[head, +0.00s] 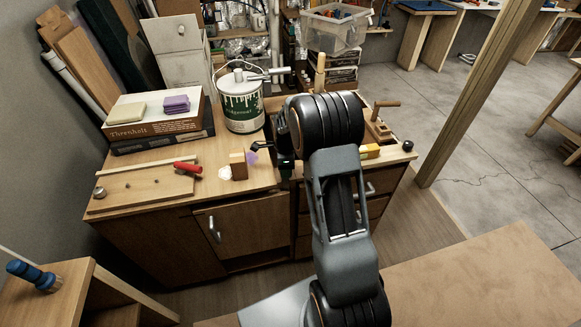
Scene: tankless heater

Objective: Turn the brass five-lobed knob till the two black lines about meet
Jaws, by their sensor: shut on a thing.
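My arm rises from the bottom of the head view and bends down over the wooden workbench (150,153). Its black end and my gripper (268,153) are small and dark here, partly hidden behind my arm's large black joint. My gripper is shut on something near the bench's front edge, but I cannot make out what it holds. A small brown block (238,166) and a small purple patch (251,157) are just left of it. I cannot make out the brass five-lobed knob or the two black lines in this view.
A paint can (241,106) stands behind my gripper. Books (152,122) with a yellow and a purple block lie at left. A red-handled tool (187,168) lies on a board in front of them. A wooden crank device (380,127) is right of my arm.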

